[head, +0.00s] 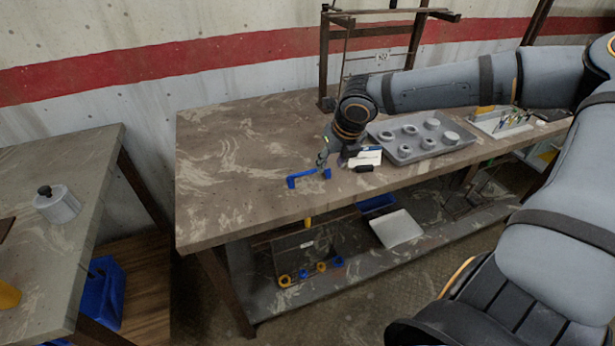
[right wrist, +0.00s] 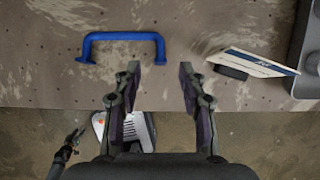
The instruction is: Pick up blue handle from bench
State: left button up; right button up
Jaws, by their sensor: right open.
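The blue handle (head: 303,178) lies on the bench (head: 230,140) near its front edge. In the right wrist view the handle (right wrist: 124,37) is a U-shaped bar with two feet, ahead of the fingertips and mostly left of centre. My right gripper (head: 331,163) is above the bench at the handle's right end in the head view. In the right wrist view the gripper (right wrist: 160,78) is open, its two fingers apart with nothing between them. I cannot tell its exact height over the bench. My left gripper is not in view.
A white card (head: 366,157) and a small black block (head: 364,168) lie just right of the gripper. A grey tray (head: 455,143) with several round parts stands farther right. A second bench (head: 60,165) is at left. The bench's left part is clear.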

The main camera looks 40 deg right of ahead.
aim_at(328, 170)
jog(key=b+x, duration=0.1)
jog(key=x, duration=0.2)
jog(key=shift+f, duration=0.3)
jog(key=shift+w+f, duration=0.15)
jog(key=shift+f, duration=0.1)
jog(key=shift+r, duration=0.1)
jog(key=shift+c, duration=0.7)
grip_shut()
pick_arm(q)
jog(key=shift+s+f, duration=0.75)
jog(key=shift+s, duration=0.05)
pick_arm(e)
jog(key=shift+r, duration=0.1)
